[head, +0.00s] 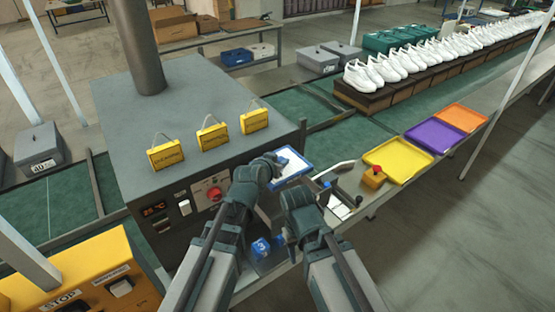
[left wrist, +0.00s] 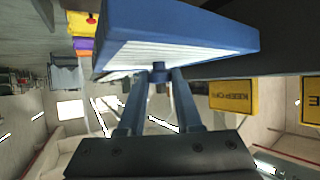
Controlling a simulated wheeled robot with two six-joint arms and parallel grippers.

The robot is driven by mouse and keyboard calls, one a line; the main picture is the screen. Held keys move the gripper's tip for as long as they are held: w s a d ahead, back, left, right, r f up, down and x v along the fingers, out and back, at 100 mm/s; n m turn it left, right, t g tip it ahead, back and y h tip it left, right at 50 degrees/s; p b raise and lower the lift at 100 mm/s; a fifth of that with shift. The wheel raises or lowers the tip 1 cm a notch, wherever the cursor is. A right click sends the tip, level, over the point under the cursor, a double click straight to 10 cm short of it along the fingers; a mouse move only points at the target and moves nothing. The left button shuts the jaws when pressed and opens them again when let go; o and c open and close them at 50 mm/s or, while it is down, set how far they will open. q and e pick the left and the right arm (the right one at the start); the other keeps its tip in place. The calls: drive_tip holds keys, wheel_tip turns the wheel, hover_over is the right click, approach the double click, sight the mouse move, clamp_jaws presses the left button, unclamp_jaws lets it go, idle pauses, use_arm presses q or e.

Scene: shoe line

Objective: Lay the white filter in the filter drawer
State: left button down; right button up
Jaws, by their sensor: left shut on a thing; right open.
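The white filter (head: 292,167) is a flat white panel in a blue frame. My left gripper (head: 275,172) is shut on it and holds it up in front of the grey machine's right front corner. In the left wrist view the filter (left wrist: 180,35) shows its blue frame and white ribbed face beyond the fingers (left wrist: 158,85). My right gripper (head: 284,238) is open, lower and nearer, beside a blue object (head: 262,247) low at the machine's front. I cannot make out the filter drawer clearly; my arms cover much of the machine's front.
The grey machine (head: 200,105) has yellow signs (head: 212,135) on top and a red switch (head: 214,194) in front. A white piece (head: 339,208) and a red button box (head: 374,177) are at right, beside yellow (head: 398,160), purple and orange trays. White shoes (head: 400,65) line the conveyor.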

use_arm(q)
drive_tip(key=shift+f+b, duration=5.25)
drive_tip(key=shift+f, duration=0.15)
drive_tip(key=shift+f+b, duration=0.7)
drive_tip(key=c, duration=0.5)
unclamp_jaws()
